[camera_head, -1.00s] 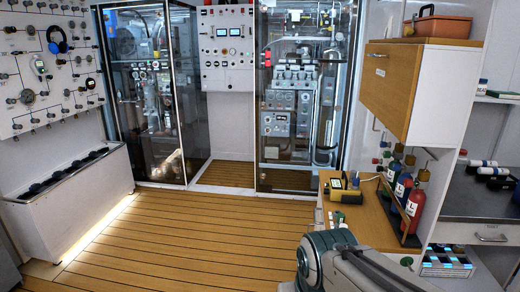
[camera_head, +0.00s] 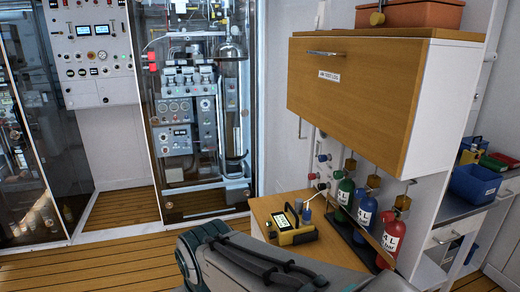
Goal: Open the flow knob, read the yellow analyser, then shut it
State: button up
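The analyser's reading is too small to read. My arm crosses the bottom in front of the bench; my gripper is out of view.
Green (camera_head: 345,191), blue (camera_head: 367,211) and red (camera_head: 392,240) bottles stand in a dark rack at the bench's right. A wooden cabinet (camera_head: 352,91) overhangs them. A glass-doored cabinet (camera_head: 198,110) stands behind at left. Wooden floor (camera_head: 120,262) is clear at lower left.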

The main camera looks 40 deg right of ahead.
aim_at(322, 158)
jog(key=i, duration=2.9)
jog(key=z, duration=3.6)
